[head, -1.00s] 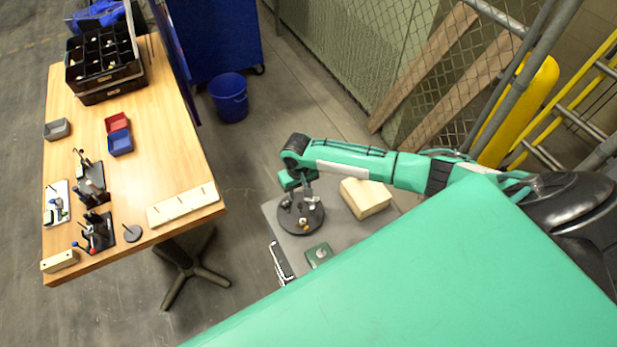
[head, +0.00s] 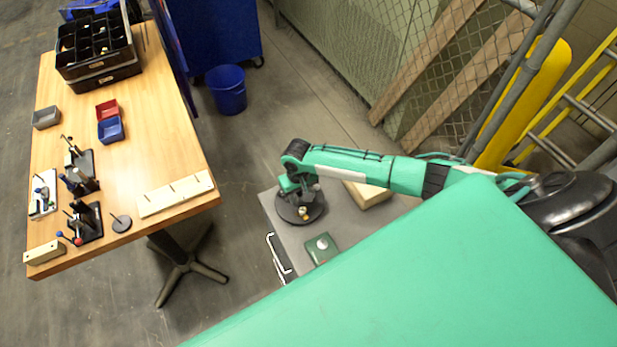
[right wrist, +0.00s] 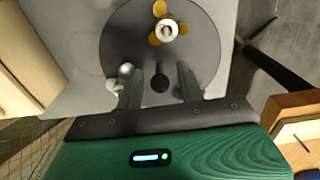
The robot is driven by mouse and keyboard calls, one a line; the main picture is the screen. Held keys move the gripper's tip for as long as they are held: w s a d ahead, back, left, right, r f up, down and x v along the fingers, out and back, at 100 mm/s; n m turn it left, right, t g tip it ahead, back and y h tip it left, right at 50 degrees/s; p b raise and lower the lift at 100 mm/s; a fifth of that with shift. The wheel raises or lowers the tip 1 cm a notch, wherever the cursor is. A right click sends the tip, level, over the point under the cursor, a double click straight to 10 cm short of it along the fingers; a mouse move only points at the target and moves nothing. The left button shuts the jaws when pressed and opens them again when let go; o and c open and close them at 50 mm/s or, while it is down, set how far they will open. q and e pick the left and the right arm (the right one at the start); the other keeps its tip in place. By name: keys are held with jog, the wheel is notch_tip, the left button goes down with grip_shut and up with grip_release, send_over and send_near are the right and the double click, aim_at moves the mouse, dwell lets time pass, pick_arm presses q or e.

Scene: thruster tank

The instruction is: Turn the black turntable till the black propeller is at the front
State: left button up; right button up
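The black turntable (head: 312,214) is a round disc on a grey bench top; it also shows in the right wrist view (right wrist: 205,50). A brass propeller (right wrist: 166,24) stands on it, away from my gripper, and shows in the head view (head: 303,212). A pale grey piece (right wrist: 124,70) is by the left finger, partly hidden. My right gripper (right wrist: 157,74) is over the disc, its fingers apart. A small dark round piece (right wrist: 160,83) lies between them, not visibly touched; I cannot tell if it is the black propeller. My left gripper is out of view.
The grey bench top (head: 345,225) holds a green block with a pale knob (head: 322,246) and a wooden block (head: 368,194). A wire handle (head: 277,257) is at its left edge. A wooden table (head: 150,150) with fixtures and bins stands left, beyond a floor gap.

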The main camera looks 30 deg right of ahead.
jog(key=shift+c, duration=0.2)
grip_shut()
jog(key=shift+n+p, duration=0.3)
jog(key=shift+n, duration=1.4)
jog(key=shift+o, duration=0.2)
grip_release()
notch_tip(320, 180, up, 9)
jog(key=p, duration=0.9)
